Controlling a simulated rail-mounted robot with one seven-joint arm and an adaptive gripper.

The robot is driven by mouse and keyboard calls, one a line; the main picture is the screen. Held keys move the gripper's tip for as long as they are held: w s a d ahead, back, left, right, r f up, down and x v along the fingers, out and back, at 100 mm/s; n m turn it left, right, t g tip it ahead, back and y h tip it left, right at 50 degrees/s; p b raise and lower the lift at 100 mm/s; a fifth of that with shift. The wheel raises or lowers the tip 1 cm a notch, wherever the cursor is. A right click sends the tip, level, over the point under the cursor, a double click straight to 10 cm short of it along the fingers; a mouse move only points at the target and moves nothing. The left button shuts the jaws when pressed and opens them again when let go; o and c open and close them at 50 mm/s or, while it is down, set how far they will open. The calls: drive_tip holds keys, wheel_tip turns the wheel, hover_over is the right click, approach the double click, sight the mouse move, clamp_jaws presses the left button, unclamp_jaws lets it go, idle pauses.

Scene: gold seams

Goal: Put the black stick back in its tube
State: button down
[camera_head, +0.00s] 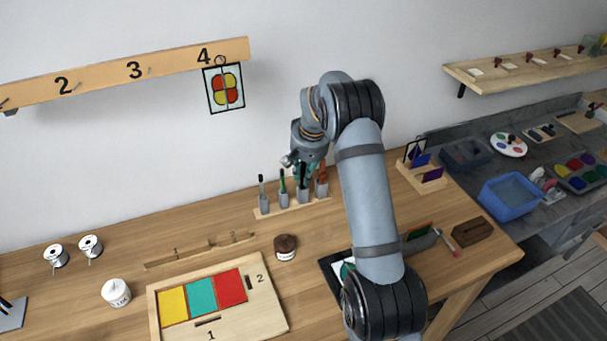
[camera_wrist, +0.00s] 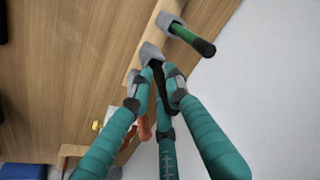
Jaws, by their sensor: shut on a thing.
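My gripper (camera_head: 304,170) is over the rack of grey tubes in the head view. In the wrist view its teal fingers (camera_wrist: 162,84) are closed around the black stick (camera_wrist: 158,78). The black stick (camera_head: 303,176) stands about upright, above a grey tube (camera_head: 303,195). Its lower end meets the mouth of that tube (camera_wrist: 150,52) in the wrist view; how deep it sits I cannot tell. The fingers hide part of the stick.
A green stick (camera_head: 283,182) stands in the tube on the left, and an orange-red one (camera_head: 322,174) on the right. Another dark stick (camera_head: 262,185) is at the rack's left end. A brown jar (camera_head: 285,247) stands in front.

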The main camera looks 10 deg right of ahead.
drive_tip(key=shift+f+b, duration=0.6)
drive_tip(key=c, duration=1.6)
unclamp_jaws()
drive_tip(key=o, duration=0.3)
drive_tip(key=shift+o, duration=1)
drive_tip(key=shift+r+p, duration=2.65)
drive_tip(key=shift+r, duration=0.9)
